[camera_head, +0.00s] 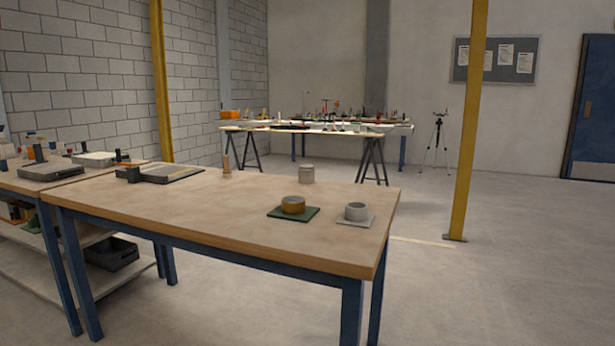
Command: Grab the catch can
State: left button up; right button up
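Several small round vessels stand on the near wooden table, and I cannot tell for sure which one is the catch can. A plain pale grey can (307,174) stands upright near the table's far edge. A brass-coloured round cup (293,207) sits on a dark green square plate (274,213). A light grey open cup (356,212) sits on a pale square plate (347,222) near the right end. Neither of my grippers shows in the head view.
The near table (190,218) has blue legs and a clear middle. A flat grey device (172,172) and a small wooden piece (227,167) stand at its back. A cluttered side bench (85,180) adjoins at left. A yellow post (467,125) rises beyond the right end.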

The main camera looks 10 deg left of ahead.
aim_at(306, 172)
jog(key=z, duration=0.45)
jog(key=i+l+z, duration=0.1)
jog(key=z, duration=0.3)
jog(key=i+l+z, duration=0.15)
jog(key=z, duration=0.25)
jog(key=i+z, duration=0.15)
jog(key=z, duration=0.3)
jog(key=i+j+u, duration=0.1)
jog(key=i+u, duration=0.25)
jog(key=i+l+u, duration=0.1)
jog(key=i+u, duration=0.25)
jog(key=i, duration=0.2)
jog(key=i+l+u, duration=0.15)
jog(key=i+u, duration=0.2)
jog(key=i+l+u, duration=0.1)
jog(key=i+u, duration=0.3)
jog(key=i, duration=1.35)
jog(key=i+z, duration=0.1)
jog(key=i, duration=0.75)
jog(key=i+j+z, duration=0.1)
jog(key=i, duration=0.7)
jog(key=i+l+u, duration=0.25)
jog(key=i, duration=0.25)
jog(key=i+l+u, duration=0.25)
jog(key=i, duration=0.25)
jog(key=j, duration=0.1)
